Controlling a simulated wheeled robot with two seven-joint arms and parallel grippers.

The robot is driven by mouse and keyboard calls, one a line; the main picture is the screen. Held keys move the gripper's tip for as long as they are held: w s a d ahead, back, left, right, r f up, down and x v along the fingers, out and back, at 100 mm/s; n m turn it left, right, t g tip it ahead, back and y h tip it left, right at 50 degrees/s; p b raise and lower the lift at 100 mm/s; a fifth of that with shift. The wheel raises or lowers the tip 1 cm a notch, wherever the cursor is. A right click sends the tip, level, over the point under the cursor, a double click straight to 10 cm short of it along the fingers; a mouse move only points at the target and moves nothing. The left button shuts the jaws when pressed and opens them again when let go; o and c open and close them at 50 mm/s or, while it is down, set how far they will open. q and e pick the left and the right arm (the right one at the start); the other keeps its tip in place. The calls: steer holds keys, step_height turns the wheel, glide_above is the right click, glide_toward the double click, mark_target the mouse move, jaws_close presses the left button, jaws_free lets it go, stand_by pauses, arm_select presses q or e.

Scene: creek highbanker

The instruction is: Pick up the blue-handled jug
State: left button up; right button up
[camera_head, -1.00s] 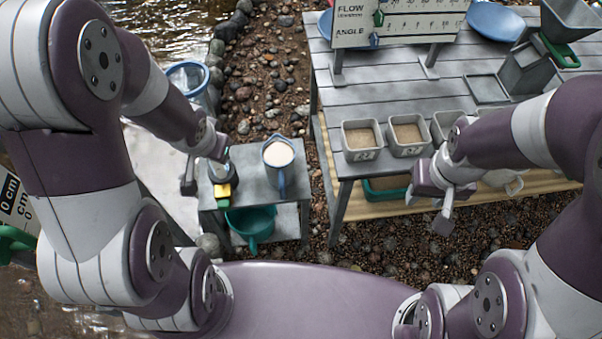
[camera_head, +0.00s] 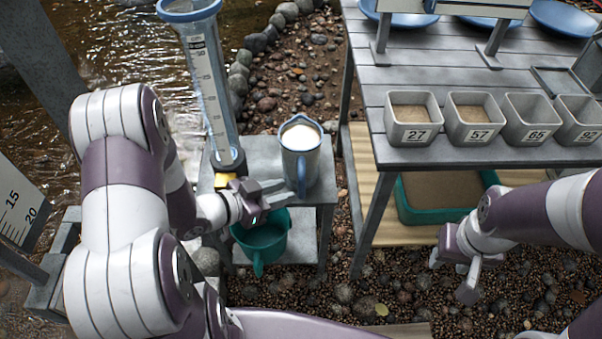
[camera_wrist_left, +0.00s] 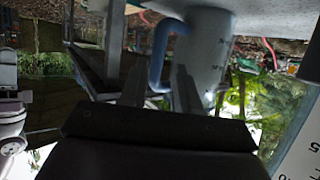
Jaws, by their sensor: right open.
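The blue-handled jug (camera_head: 300,155) stands upright on the small grey side table, with pale contents at its rim. Its blue handle (camera_head: 302,181) faces me. My left gripper (camera_head: 287,191) is open, close in front of the jug at its handle side. In the left wrist view, the picture is upside down and the handle (camera_wrist_left: 158,55) shows between the two spread fingers, in front of the jug body (camera_wrist_left: 205,48). I cannot tell whether a finger touches it. My right gripper (camera_head: 455,273) is open and empty, low over the gravel beside the large table.
A tall clear graduated tube (camera_head: 208,80) stands left of the jug, with a yellow item (camera_head: 225,180) beside it. A teal bucket (camera_head: 262,238) sits on the shelf below. The large table (camera_head: 400,60) on the right holds several numbered sand tubs (camera_head: 413,130). A green tray (camera_head: 430,205) lies underneath.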

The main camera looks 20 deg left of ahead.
arm_select(q)
steer(key=b+x, duration=0.3)
steer(key=x, duration=0.5)
steer(key=shift+s+d+f+b, duration=0.15)
steer(key=shift+f+b, duration=0.1)
steer(key=shift+b, duration=0.15)
steer(key=shift+r, duration=0.1)
jaws_close()
steer(key=shift+w+r, duration=0.15)
steer(key=shift+w, duration=0.05)
